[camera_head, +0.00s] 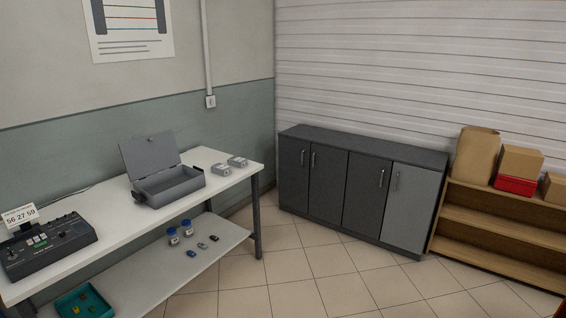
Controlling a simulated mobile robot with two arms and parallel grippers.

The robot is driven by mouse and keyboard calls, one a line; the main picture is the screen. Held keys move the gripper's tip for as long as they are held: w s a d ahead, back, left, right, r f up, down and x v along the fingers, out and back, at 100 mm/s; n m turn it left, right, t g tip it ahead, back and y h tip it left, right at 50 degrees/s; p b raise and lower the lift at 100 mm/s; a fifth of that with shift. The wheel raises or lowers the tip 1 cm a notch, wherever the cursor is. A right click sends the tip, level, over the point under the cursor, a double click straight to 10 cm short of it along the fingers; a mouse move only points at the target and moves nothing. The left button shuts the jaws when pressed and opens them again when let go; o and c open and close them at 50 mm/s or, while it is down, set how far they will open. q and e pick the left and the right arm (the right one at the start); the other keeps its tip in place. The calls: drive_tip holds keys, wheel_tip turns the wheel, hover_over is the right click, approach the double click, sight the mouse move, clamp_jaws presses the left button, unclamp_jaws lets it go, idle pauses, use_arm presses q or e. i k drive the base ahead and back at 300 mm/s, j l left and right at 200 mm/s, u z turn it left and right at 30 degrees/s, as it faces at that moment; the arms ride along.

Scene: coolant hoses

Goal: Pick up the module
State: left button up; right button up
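Two small light-grey box-shaped units, which may be modules, sit close together near the right end of the white workbench (105,232). The nearer unit (221,170) is to the left and the farther unit (237,162) is to the right. I cannot tell which thing the task calls the module. A grey case (170,187) with its lid raised stands on the bench left of them; its inside is mostly hidden. Neither of my grippers is in view.
A black control console (48,248) with a display sits at the bench's left. The lower shelf holds blue-lidded jars (173,236), small items and a teal bin (85,301). Dark cabinets (345,185) and a wooden shelf (500,230) with boxes line the back wall. Tiled floor is clear.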

sight(218, 169)
drive_tip(key=i+l+u, duration=0.35)
drive_tip(key=i+l, duration=0.2)
drive_tip(key=i+l+u, duration=0.2)
drive_tip(key=l, duration=0.2)
drive_tip(key=i+l+u, duration=0.15)
drive_tip(key=i+l, duration=0.15)
drive_tip(key=i+l+u, duration=0.2)
drive_tip(key=l, duration=0.3)
